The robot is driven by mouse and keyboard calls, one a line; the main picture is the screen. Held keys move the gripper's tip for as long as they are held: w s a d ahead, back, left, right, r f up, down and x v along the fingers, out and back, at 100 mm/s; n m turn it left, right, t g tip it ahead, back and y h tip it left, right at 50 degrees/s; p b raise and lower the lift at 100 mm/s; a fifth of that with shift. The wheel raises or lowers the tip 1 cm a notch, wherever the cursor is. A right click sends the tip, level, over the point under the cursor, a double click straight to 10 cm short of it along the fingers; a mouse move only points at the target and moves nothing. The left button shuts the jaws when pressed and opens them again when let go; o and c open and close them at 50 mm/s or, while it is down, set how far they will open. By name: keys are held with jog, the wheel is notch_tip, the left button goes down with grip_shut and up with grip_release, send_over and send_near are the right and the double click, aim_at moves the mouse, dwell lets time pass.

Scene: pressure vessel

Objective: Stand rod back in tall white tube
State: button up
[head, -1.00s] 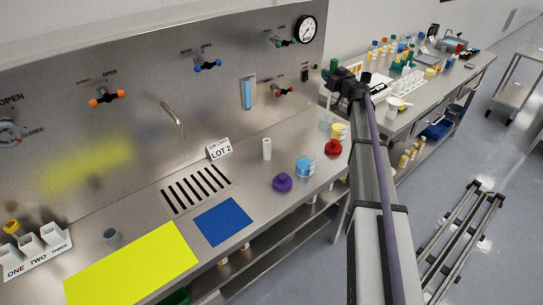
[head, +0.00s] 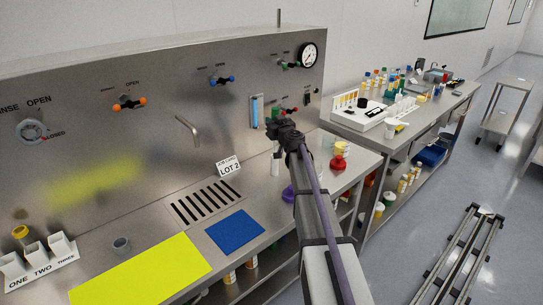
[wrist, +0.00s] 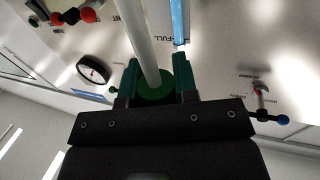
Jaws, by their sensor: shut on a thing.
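The tall white tube (head: 275,166) stands upright on the steel bench, right of the LOT 2 card, partly hidden behind my arm. My gripper (head: 276,128) is above it, in front of the panel. In the wrist view my gripper (wrist: 157,80) has its green fingers closed on the rod. The pale grey rod (wrist: 143,35) has a round green end (wrist: 157,88) between the fingers and runs up out of the picture. In the head view a thin pale piece shows between gripper and tube; I cannot tell whether the rod's tip is in the tube.
A purple knobbed object (head: 288,194) stands close to the tube, partly behind my arm. A red knobbed object (head: 338,162) is to the right. The blue mat (head: 235,232) and yellow mat (head: 145,275) lie left. Valve handles (head: 220,80) stick out of the panel.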

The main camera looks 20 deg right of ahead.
notch_tip(320, 180, down, 6)
jog(key=b, duration=0.4)
jog(key=shift+r, duration=0.15)
jog(key=o, duration=0.9)
jog(key=shift+r, duration=0.1)
jog(key=s, duration=1.2)
jog(key=shift+a+r, duration=0.15)
jog(key=shift+a, duration=0.05)
